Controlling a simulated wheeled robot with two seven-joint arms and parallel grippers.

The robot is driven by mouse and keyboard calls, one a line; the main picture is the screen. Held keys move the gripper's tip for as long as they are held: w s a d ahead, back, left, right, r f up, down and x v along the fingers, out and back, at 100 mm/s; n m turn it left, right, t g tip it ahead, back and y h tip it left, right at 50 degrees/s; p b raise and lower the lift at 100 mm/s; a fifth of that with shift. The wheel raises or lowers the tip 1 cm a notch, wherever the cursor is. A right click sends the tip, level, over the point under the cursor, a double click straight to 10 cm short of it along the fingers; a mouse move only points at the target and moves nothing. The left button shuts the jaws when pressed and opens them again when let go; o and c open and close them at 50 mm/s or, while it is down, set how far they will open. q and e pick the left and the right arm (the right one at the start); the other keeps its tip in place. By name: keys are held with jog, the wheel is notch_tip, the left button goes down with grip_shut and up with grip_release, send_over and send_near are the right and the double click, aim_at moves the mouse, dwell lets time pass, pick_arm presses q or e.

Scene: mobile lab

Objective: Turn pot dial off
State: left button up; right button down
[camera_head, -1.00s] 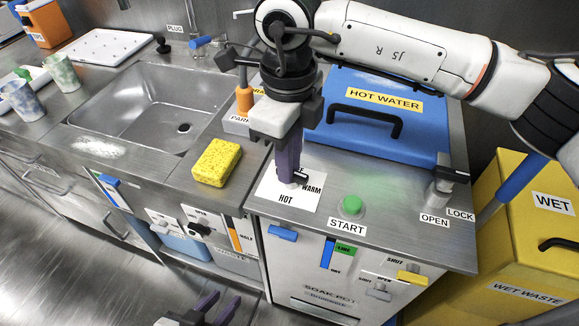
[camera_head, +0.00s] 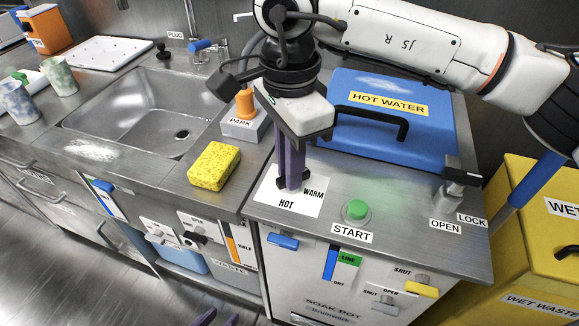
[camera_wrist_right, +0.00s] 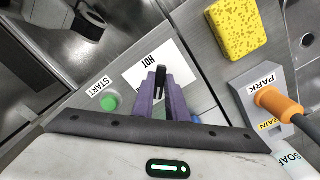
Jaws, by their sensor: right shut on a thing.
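The pot dial is a small black knob (camera_wrist_right: 161,75) on a white label (camera_head: 273,203) reading HOT and WARM, on the steel top in front of the blue HOT WATER lid (camera_head: 356,140). My right gripper (camera_head: 291,187) points down over the label, its purple fingers shut on the knob. The fingers also show in the right wrist view (camera_wrist_right: 161,85), with the knob between their tips. They hide most of the dial and part of the label. I see no OFF mark. My left gripper (camera_head: 217,320) shows only its purple fingertips at the bottom edge, apart and empty.
A green START button (camera_head: 355,210) and a LOCK/OPEN latch (camera_head: 452,187) stand right of the dial. A yellow sponge (camera_head: 214,166), the PARK block (camera_head: 245,123) and the sink (camera_head: 150,110) are to the left. A yellow waste bin (camera_head: 530,240) stands at right.

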jog(key=n, duration=0.4)
jog(key=shift+s+n+b, duration=0.1)
jog(key=shift+n+b, duration=0.2)
jog(key=shift+d+n, duration=0.15)
jog(key=shift+n, duration=1.85)
jog(key=c, duration=1.8)
grip_release()
jog(key=shift+o, duration=0.2)
notch_tip(320, 180, up, 10)
jog(key=p, duration=0.1)
jog(key=shift+r, duration=0.2)
jog(key=shift+s, duration=0.1)
